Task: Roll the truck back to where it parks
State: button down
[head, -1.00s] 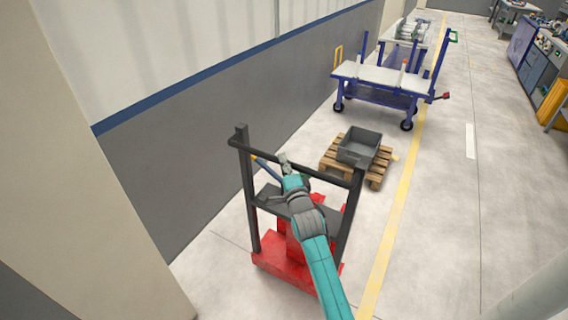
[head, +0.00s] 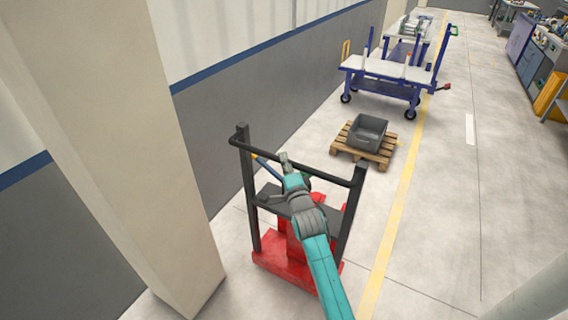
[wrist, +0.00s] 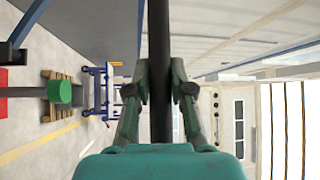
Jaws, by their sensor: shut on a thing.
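The truck (head: 285,262) has a red base, black uprights, a dark shelf (head: 322,216) and a black top handle bar (head: 325,177). It stands upright on the floor in front of me in the head view. My gripper (head: 285,163) reaches over the truck to the bar. In the wrist view, my gripper's two fingers (wrist: 160,85) close on either side of the black bar (wrist: 160,40), which runs between them. My arm hides part of the truck's base and shelf.
A beige pillar (head: 150,150) stands close at the truck's left, by the grey wall (head: 225,130). Ahead is a wooden pallet (head: 350,155) with a grey bin (head: 368,132). A blue cart (head: 385,88) is farther off.

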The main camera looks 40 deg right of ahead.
jog(key=shift+a+f, duration=0.15)
jog(key=c, duration=1)
grip_release()
jog(key=shift+a, duration=0.15)
jog(key=shift+s, duration=0.1)
jog(key=v, duration=1.2)
